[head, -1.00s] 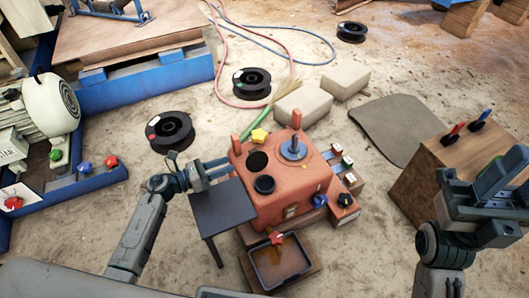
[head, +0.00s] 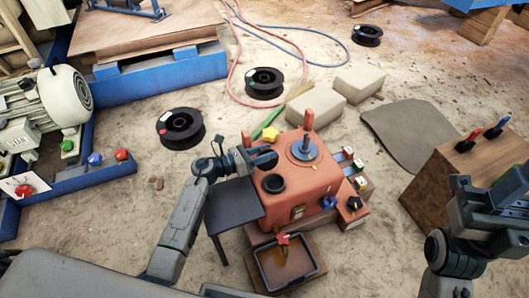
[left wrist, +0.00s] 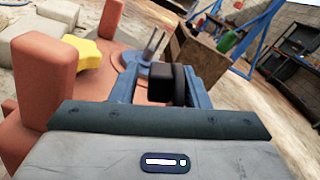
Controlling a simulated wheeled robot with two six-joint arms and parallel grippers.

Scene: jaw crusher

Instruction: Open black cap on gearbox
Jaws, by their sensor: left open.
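The red-orange gearbox (head: 310,180) stands in the middle of the head view. A round black fitting (head: 273,184) shows on its top, near the left front edge. My left gripper (head: 270,158) reaches in from the left, low over the gearbox top behind that fitting. In the left wrist view, a black cap (left wrist: 161,82) sits between the spread blue-grey fingers of my left gripper (left wrist: 160,90). I cannot tell whether either finger touches it. My right gripper (head: 480,190) hangs at the right, away from the gearbox; its jaws are unclear.
A small dark table (head: 233,203) stands at the gearbox's left. A tray (head: 286,262) with brown liquid lies in front. A yellow star knob (head: 270,134) is behind my left gripper. A wooden box (head: 460,180) stands at the right. Cable reels lie on the floor behind.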

